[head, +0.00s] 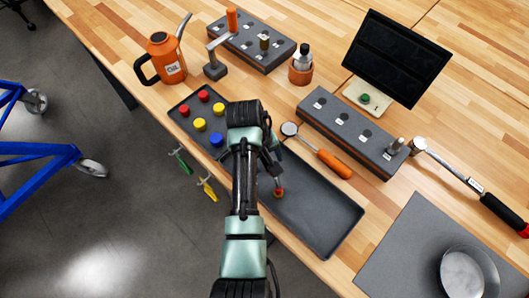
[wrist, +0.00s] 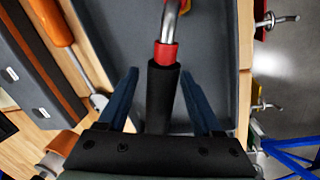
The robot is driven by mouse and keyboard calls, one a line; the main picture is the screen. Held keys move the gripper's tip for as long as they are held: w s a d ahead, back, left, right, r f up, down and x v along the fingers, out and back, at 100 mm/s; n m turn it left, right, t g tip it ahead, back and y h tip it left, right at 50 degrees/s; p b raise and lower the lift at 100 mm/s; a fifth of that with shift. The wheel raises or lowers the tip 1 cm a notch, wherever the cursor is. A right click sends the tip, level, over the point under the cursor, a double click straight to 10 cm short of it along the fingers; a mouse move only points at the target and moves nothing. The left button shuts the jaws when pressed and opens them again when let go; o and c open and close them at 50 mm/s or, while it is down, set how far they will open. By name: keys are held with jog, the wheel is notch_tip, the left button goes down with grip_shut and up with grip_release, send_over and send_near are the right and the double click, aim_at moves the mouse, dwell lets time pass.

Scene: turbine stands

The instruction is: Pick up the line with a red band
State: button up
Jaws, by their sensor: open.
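The line with a red band (wrist: 167,52) shows in the wrist view as a bright metal tube, a red band and a black sleeve. The black sleeve lies between the two blue fingers of my gripper (wrist: 159,73), which are open with a gap on each side. In the head view, my gripper (head: 270,165) is over the dark tray (head: 325,215), and a small red part of the line (head: 279,192) shows just below it. The rest of the line is hidden by my arm there.
A smaller tray with red, yellow and blue caps (head: 200,124) lies to the left. An orange-handled tool (head: 333,164) lies beside the tray. A grey block with holes (head: 352,133) stands behind. Green (head: 180,160) and yellow (head: 208,189) pieces hang at the table's front edge.

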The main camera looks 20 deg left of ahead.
grip_shut()
dwell(0.3)
dwell(1.1)
